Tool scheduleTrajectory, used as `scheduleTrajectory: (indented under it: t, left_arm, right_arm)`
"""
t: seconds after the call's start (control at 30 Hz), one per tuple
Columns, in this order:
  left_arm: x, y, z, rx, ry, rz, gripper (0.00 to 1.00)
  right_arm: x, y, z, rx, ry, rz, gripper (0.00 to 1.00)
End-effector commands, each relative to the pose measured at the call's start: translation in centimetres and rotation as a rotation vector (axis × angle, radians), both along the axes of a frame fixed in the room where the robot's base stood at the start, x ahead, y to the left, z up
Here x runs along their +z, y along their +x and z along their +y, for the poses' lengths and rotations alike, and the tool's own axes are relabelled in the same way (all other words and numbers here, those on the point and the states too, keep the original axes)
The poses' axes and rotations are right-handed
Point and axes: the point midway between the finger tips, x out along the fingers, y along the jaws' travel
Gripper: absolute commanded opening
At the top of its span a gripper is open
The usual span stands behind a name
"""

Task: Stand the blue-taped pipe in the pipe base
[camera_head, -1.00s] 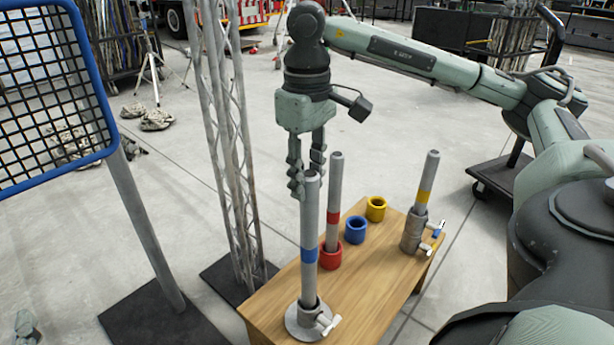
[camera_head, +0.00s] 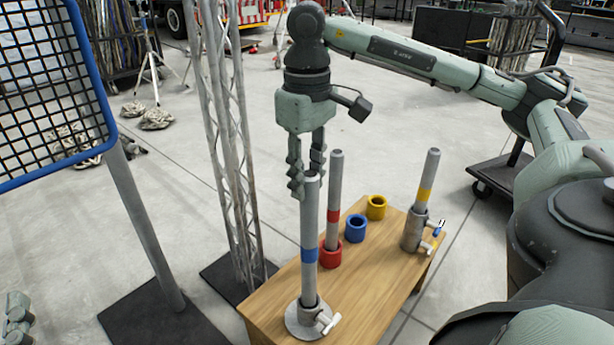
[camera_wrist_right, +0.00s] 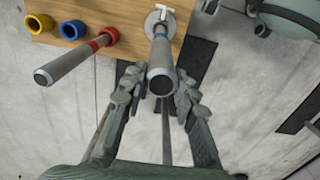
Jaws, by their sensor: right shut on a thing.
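The blue-taped pipe (camera_head: 309,225) stands upright, its lower end inside the collar of the round grey pipe base (camera_head: 293,322) at the near end of the wooden table. The base has a clamp with a white handle (camera_head: 331,323). My right gripper (camera_head: 309,188) is shut on the pipe's top end from above. In the right wrist view, the pipe's open top (camera_wrist_right: 162,82) sits between the two fingers, with the base beyond. A grey-green part, seemingly my left gripper (camera_head: 17,318), just enters at the lower left; its jaws cannot be read.
On the table (camera_head: 365,285) stand a red-taped pipe (camera_head: 334,195) in a red ring (camera_head: 331,256), a blue ring (camera_head: 356,228), a yellow ring (camera_head: 376,207) and a yellow-taped pipe (camera_head: 427,182) in a grey holder (camera_head: 411,235). A lattice truss (camera_head: 235,150) stands close left.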

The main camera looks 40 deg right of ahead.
Motion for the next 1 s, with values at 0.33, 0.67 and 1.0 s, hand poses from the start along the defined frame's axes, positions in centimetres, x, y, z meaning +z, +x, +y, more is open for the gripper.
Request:
scheduleTrajectory:
  t: [0.33,0.67,1.0]
  left_arm:
    - [1.0,-0.3,-0.2,-0.006,-0.022,-0.043,0.51]
    - [1.5,-0.5,-0.4,-0.012,-0.038,-0.067,0.51]
    - [1.5,-0.6,-0.5,-0.013,-0.038,-0.065,0.51]
  right_arm:
    - [-0.2,0.0,0.0,0.000,0.000,-0.001,0.00]
    - [-0.3,0.0,0.0,0.000,0.000,-0.001,0.00]
    - [-0.3,0.0,0.0,0.000,0.000,-0.001,0.00]
